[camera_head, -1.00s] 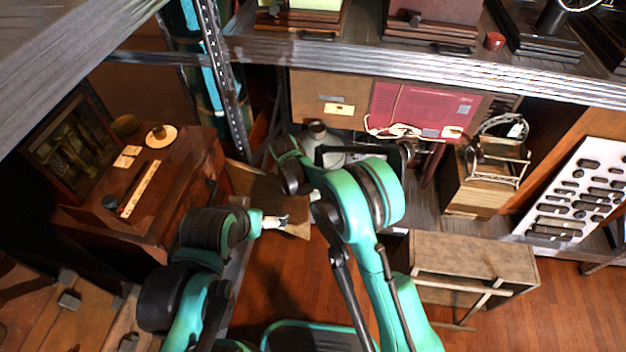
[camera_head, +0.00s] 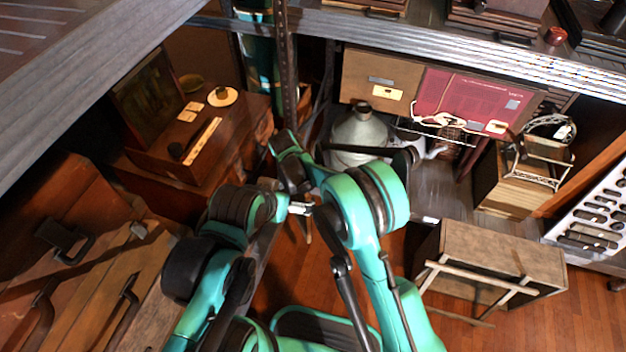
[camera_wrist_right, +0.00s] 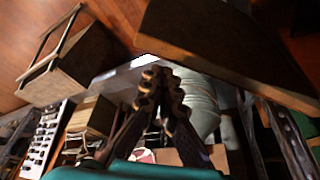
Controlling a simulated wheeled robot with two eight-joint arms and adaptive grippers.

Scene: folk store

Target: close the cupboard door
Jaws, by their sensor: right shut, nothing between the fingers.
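A dark wooden cabinet (camera_head: 232,145) stands at the left in the head view, its side partly behind my arms. No cupboard door can be made out clearly there. A brown wooden panel (camera_wrist_right: 225,45) hangs close and slanted across the upper right of the right wrist view; it may be the door, but I cannot tell. My right gripper (camera_wrist_right: 164,78) is shut and empty, with its fingertips just below the panel's lower edge in that picture; contact cannot be judged. My left arm shows in the head view, but its fingers do not.
A metal shelf post (camera_head: 287,70) rises behind the cabinet. A large pale jug (camera_head: 360,135) stands on the lower shelf beyond my arms. A wooden crate-like stand (camera_head: 495,258) is on the floor at right. Wooden chests (camera_head: 85,260) crowd the lower left. Bare floor shows at lower right.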

